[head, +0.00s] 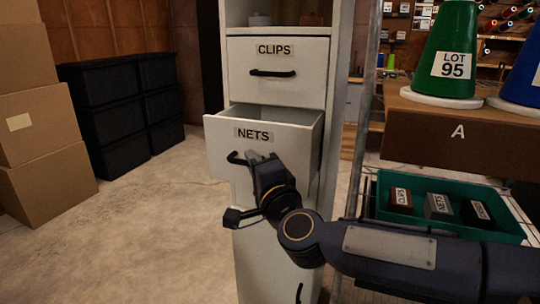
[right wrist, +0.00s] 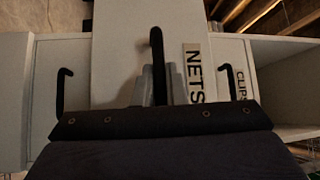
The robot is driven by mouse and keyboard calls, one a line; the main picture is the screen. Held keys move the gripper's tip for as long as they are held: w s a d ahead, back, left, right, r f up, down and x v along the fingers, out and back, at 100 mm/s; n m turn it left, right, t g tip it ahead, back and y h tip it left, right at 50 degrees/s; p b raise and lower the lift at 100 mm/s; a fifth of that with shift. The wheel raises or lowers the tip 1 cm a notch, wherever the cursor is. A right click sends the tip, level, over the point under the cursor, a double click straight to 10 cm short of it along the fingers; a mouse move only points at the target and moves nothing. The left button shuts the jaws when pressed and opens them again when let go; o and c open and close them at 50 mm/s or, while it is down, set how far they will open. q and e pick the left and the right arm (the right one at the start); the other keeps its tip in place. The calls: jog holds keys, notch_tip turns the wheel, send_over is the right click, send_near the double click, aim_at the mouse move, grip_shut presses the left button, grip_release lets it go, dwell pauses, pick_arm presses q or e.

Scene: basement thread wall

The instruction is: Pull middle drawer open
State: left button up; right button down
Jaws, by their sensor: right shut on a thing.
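The middle drawer, labelled NETS (head: 292,150), stands partly pulled out of a white cabinet (head: 336,60). Its front is pale grey with a black bar handle (head: 235,158). My right gripper (head: 258,160) is shut on this handle, reaching in from the right. In the right wrist view, the black handle (right wrist: 157,45) passes between the grey fingers (right wrist: 155,88), beside the NETS label (right wrist: 193,72). The gripper hides part of the handle. A strip of the drawer's inside shows over its front, but I see no contents. My left gripper is out of view.
The CLIPS drawer (head: 262,86) above is shut. Black bins (head: 105,95) and cardboard boxes (head: 40,150) stand at the left. A green tray (head: 380,200) with labelled blocks and a shelf with a green cone (head: 445,45) are at the right. Bare floor (head: 150,230) lies left of the cabinet.

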jog(key=s+a, duration=0.2)
jog(key=s, duration=0.6)
jog(key=shift+s+a, duration=0.35)
jog(key=shift+a, duration=0.05)
jog(key=c, duration=1.5)
grip_release()
jog(key=p+v, duration=0.1)
jog(key=v, duration=0.6)
jog(key=shift+s+d, duration=0.15)
jog(key=shift+s, duration=0.25)
jog(key=shift+f, duration=0.1)
